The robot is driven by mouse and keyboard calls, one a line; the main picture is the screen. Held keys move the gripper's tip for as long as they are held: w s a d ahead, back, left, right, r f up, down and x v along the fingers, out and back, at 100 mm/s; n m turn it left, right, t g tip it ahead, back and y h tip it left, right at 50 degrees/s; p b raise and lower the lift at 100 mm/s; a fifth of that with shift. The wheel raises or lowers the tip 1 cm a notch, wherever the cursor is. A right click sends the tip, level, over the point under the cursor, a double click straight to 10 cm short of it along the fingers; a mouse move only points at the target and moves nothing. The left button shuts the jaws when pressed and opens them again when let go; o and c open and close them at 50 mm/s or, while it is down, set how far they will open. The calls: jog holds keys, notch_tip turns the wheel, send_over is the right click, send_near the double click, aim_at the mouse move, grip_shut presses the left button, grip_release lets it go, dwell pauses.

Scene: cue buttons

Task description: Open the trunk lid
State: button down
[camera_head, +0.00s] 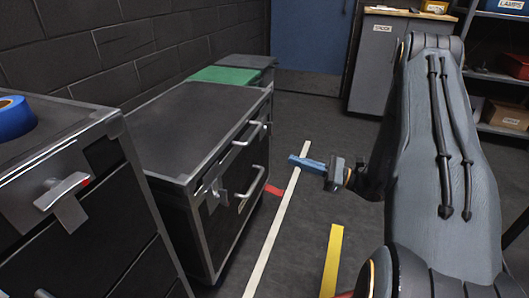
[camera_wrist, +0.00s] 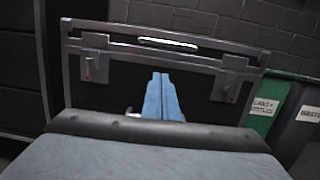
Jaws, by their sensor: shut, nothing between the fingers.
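The trunk (camera_head: 190,228) is a black case with grey metal edges, standing on the floor left of centre in the head view. Its flat lid (camera_head: 195,125) lies shut. A bright handle (camera_head: 248,133) is on the lid's front edge and also shows in the wrist view (camera_wrist: 168,43). A second handle (camera_head: 252,182) is lower on the front. In the wrist view a left latch (camera_wrist: 95,62) and a right latch (camera_wrist: 230,80) flank the handle. My gripper (camera_head: 292,158) has blue fingers, shut and empty, pointing at the trunk front and apart from it. The fingers (camera_wrist: 161,78) partly hide the front.
Another black cabinet (camera_head: 90,225) with a blue tape roll (camera_head: 14,117) stands at the near left. A green-topped bin (camera_head: 225,75) is behind the trunk. Open floor with a white line (camera_head: 272,238) and yellow strip (camera_head: 333,258) lies right of the trunk. Shelves stand at the back right.

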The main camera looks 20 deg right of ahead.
jog(key=w+d+r+b+x, duration=0.1)
jog(key=r+x, duration=0.1)
jog(key=x, duration=1)
jog(key=shift+r+m+t+b, duration=0.3)
jog(key=shift+b, duration=0.1)
